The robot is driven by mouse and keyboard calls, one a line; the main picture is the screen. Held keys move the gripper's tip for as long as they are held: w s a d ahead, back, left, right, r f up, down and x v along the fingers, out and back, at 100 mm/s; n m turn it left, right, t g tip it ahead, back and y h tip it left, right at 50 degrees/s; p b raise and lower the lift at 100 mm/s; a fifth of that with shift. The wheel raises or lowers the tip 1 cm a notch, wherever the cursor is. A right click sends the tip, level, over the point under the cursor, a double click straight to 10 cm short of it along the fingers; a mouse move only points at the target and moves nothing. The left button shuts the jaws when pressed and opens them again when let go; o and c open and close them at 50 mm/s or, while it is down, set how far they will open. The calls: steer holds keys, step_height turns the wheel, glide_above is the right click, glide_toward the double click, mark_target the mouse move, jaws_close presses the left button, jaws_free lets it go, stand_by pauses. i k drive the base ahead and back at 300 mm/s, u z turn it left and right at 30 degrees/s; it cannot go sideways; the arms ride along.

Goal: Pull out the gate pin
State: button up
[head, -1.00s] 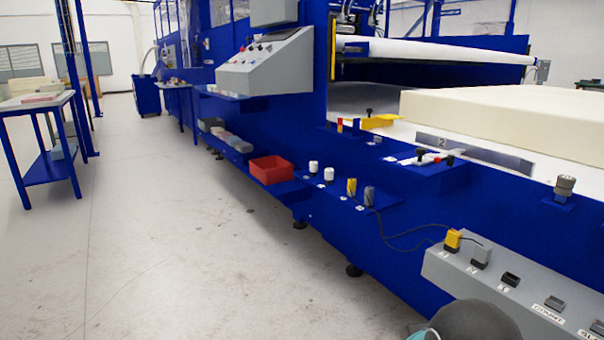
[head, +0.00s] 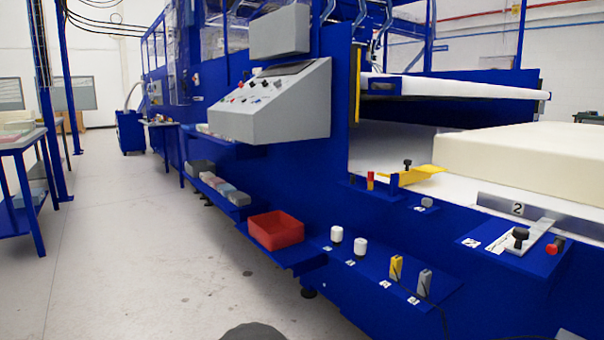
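Which part is the gate pin, I cannot tell for sure. A yellow bracket (head: 416,176) with a black knob (head: 407,163) on it sits at the edge of the blue machine, left of the foam block. A small red upright pin (head: 370,181) stands just left of the bracket. Further right, a pale bar (head: 534,236) with a black knob (head: 520,238) lies on a blue shelf, with a red knob (head: 553,246) beside it. My gripper is not in view; only a dark rounded part of my arm shows at the bottom edge.
A large cream foam block (head: 540,158) lies on the white bed. A grey control console (head: 270,110), a red bin (head: 276,231) and a shelf with white, yellow and grey plugs (head: 396,268) line the machine's side. The floor (head: 140,250) on the left is clear.

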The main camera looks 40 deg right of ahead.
mark_target(371, 174)
steer(key=z, duration=0.05)
steer(key=i, duration=1.6)
steer(key=z, duration=1.4)
steer(key=i, duration=0.85)
steer(key=z, duration=1)
steer(key=i, duration=0.2)
steer(key=z, duration=0.2)
